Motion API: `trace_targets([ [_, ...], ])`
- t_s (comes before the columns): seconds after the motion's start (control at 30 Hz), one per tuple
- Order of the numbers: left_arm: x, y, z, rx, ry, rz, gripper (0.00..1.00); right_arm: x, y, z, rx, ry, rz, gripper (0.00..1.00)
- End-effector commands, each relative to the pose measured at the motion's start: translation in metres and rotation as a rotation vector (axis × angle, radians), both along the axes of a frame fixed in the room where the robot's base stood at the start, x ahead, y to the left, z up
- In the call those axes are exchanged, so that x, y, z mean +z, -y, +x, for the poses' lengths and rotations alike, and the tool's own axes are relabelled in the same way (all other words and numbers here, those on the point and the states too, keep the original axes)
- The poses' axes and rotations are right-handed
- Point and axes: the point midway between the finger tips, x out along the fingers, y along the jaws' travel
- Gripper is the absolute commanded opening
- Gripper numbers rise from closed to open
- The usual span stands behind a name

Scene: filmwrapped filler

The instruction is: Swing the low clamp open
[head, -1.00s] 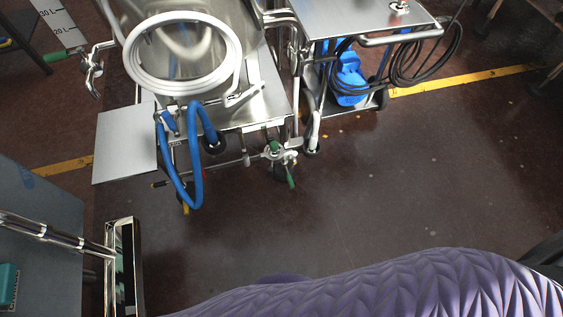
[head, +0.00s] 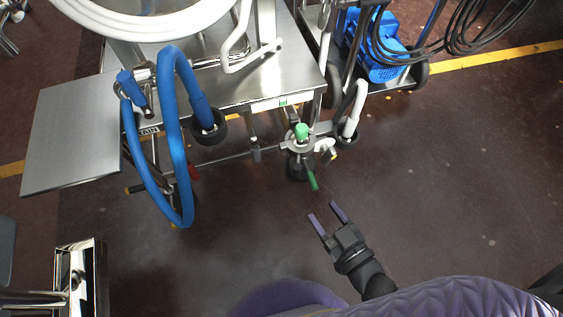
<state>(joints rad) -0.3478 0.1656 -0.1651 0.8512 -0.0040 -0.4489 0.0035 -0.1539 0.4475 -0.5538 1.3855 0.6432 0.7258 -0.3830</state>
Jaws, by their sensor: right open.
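A small metal fitting with green handles (head: 302,146) sits low at the front right corner of the steel cart; I take it to be the low clamp. One green handle points up, the other slants down toward the floor. Whether it is closed cannot be told at this size. My right gripper (head: 326,214) is open and empty, below and slightly right of the fitting, fingers pointing up toward it. A gap separates its fingertips from the lower green handle. My left gripper is out of view.
A blue hose (head: 172,140) loops down the cart's front. A flat steel plate (head: 72,135) juts out left. A second cart with a blue machine (head: 383,50) and black cables stands at right. A chrome-edged object (head: 80,280) is lower left. Floor at right is clear.

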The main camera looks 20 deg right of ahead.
Motion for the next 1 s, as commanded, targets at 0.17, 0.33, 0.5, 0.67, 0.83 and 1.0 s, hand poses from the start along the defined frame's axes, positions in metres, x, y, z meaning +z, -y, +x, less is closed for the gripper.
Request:
trace_targets([
  [0.17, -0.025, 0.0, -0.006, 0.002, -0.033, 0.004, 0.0, 0.001, -0.003, 0.011, -0.034, 0.115, 0.069, 0.59],
  [0.33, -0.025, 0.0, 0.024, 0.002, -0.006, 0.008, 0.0, 0.006, -0.009, 0.037, -0.037, 0.126, 0.074, 0.59],
  [0.5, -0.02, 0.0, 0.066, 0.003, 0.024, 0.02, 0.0, 0.004, -0.017, 0.073, -0.038, 0.123, 0.072, 0.59],
  [0.67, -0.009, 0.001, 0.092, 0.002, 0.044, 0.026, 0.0, 0.005, -0.022, 0.095, -0.037, 0.122, 0.071, 0.59],
  [0.83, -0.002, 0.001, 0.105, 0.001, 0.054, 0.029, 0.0, 0.007, -0.025, 0.105, -0.037, 0.122, 0.07, 0.59],
  [1.0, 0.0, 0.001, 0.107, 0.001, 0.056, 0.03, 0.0, 0.008, -0.025, 0.108, -0.037, 0.122, 0.07, 0.59],
])
